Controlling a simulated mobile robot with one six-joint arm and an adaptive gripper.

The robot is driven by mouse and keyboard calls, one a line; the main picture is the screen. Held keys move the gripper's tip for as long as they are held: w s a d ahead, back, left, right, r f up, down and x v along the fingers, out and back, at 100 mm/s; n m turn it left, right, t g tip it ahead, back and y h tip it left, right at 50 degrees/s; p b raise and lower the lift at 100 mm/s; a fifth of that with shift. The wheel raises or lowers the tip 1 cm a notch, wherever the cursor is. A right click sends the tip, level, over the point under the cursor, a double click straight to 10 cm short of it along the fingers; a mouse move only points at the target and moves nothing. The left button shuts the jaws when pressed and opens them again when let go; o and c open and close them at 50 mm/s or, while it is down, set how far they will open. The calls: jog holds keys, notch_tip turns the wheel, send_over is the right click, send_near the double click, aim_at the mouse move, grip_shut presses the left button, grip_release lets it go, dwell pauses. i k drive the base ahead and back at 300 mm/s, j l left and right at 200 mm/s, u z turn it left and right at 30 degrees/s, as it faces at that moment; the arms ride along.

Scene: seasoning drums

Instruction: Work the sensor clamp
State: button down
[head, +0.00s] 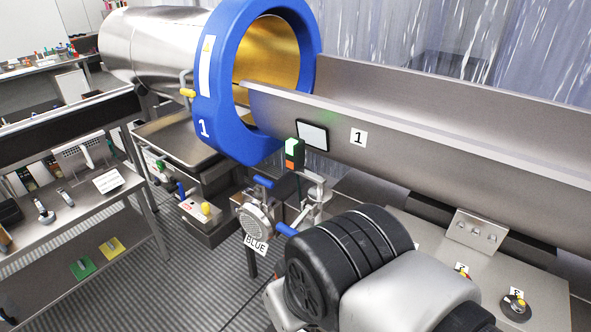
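A round silver fitting (256,220) with a perforated face and a "BLUE" tag sits below the blue drum ring, in the middle of the view. A blue handle (264,183) shows above it and another blue grip (287,230) at its right. Which of these parts is the sensor clamp I cannot tell for sure. Silver jointed parts (315,194) stand just right of the fitting, close behind my dark wrist. My wrist hides most of that area. My gripper's fingertips cannot be made out clearly, nor any contact with the handles.
The steel drum (150,45) with blue ring (217,120) stands behind, and a long steel trough (430,150) runs right from it. A green-and-orange switch box (294,153) is below the ring. A tool bench (75,230) is at left. Striped floor between is open.

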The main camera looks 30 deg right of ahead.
aim_at(286, 230)
jog(key=k+z, duration=0.2)
jog(key=z, duration=0.3)
jog(key=k+z, duration=0.15)
jog(key=z, duration=0.3)
